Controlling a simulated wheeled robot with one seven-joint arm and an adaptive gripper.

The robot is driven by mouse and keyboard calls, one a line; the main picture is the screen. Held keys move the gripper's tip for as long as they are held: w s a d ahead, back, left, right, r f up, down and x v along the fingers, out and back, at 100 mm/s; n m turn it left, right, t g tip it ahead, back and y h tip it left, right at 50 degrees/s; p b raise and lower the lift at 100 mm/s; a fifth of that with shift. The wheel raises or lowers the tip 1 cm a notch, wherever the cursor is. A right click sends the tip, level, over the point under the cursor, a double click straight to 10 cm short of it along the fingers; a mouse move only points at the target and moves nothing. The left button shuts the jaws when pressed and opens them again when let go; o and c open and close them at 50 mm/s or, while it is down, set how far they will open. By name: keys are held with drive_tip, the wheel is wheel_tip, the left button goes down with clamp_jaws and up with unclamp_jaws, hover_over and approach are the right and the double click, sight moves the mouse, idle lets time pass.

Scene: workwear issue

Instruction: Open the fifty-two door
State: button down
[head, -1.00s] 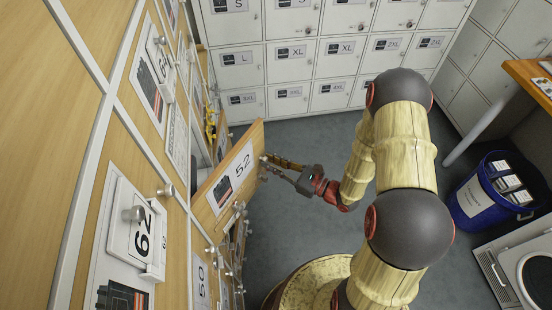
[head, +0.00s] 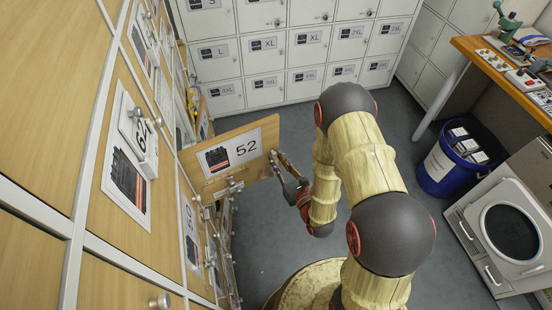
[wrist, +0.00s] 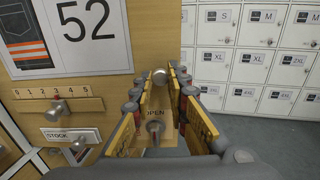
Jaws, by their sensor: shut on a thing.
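The fifty-two door (head: 205,165) is a wooden panel with a white card reading 52 and a workwear picture. In the head view it stands swung out from the wooden locker wall, wide open. My gripper (head: 278,160) is at the door's free edge. In the wrist view the fingers of my gripper (wrist: 160,90) stand on both sides of a round metal knob (wrist: 160,77) at the door (wrist: 145,20) edge and are shut on it. The exact contact is partly hidden by the fingers.
A numbered slider (wrist: 58,108) and a STOCK slider (wrist: 78,143) show left of the fingers. The locker wall (head: 95,250) with knobs runs along the left. White lockers (head: 300,50) stand behind. A blue bin (head: 440,170) and a bench (head: 475,45) are at right. Grey floor is clear between.

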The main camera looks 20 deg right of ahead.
drive_tip(key=shift+s, duration=0.15)
drive_tip(key=c, duration=1.7)
unclamp_jaws()
drive_tip(key=shift+s, duration=0.15)
drive_tip(key=v, duration=0.7)
drive_tip(key=shift+s, duration=0.15)
drive_tip(key=shift+c, duration=0.5)
